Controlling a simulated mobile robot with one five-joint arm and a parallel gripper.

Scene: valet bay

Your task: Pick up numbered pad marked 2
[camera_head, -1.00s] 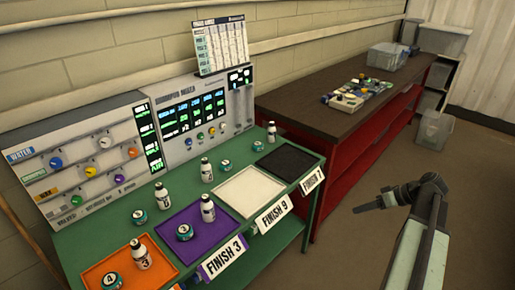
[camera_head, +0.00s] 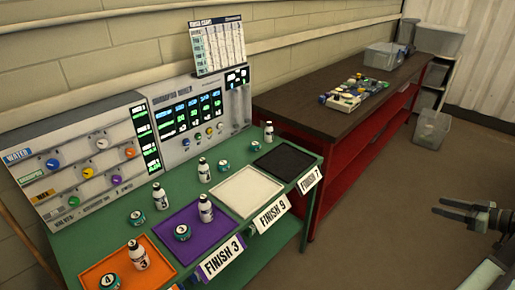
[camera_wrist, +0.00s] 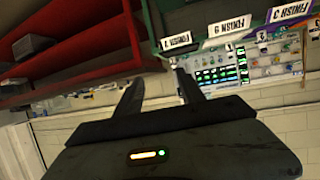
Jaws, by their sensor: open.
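Several round teal pads sit on the green bench (camera_head: 85,243). One pad (camera_head: 110,281) on the orange tray is marked 4. Another pad (camera_head: 182,232) lies on the purple tray; its number is too small to read surely. Further pads stand on the bare bench top, at the left (camera_head: 136,217), the middle (camera_head: 225,165) and the back (camera_head: 254,146), with unreadable marks. I cannot tell which is marked 2. My gripper (camera_head: 440,207) is open and empty at the right, over the floor and far from the bench. Its two fingers (camera_wrist: 158,78) also show in the wrist view.
White bottles stand among the pads, one (camera_head: 205,208) on the purple tray (camera_head: 213,243). An orange tray (camera_head: 93,273), white tray (camera_head: 248,190) and black tray (camera_head: 289,163) line the bench. A red workbench (camera_head: 350,158) stands behind. Floor between bench and gripper is clear.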

